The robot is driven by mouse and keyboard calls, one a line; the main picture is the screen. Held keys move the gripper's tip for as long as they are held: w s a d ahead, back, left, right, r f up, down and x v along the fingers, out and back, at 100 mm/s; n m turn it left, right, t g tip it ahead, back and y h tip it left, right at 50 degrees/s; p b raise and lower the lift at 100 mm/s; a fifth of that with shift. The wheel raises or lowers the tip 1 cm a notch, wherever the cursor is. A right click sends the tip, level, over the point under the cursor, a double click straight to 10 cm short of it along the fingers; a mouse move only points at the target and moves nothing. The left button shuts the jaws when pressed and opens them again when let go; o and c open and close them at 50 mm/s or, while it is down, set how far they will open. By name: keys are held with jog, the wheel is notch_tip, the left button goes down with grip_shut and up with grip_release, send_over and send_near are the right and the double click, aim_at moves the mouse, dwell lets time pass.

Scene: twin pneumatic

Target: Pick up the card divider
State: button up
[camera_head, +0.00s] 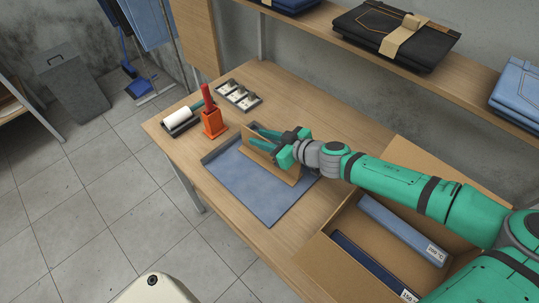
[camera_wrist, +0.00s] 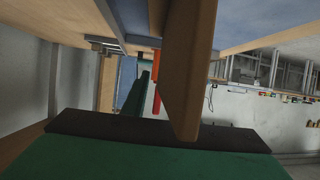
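The card divider (camera_head: 284,176) is a brown cardboard panel standing on edge on a blue mat (camera_head: 245,186). My gripper (camera_head: 264,140) is at its upper edge, with one green finger on the near side and one on the far side. The fingers look spread, with room between them and the panel. In the wrist view the divider (camera_wrist: 190,65) shows end-on as a tan slab in the middle. A dark finger pad lies below it, and a thin green finger shows to its left. Whether either finger touches the panel is hard to see.
A shelf (camera_head: 320,28) runs above the back.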

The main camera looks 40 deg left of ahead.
grip_shut()
jog(key=shift+r, duration=0.15)
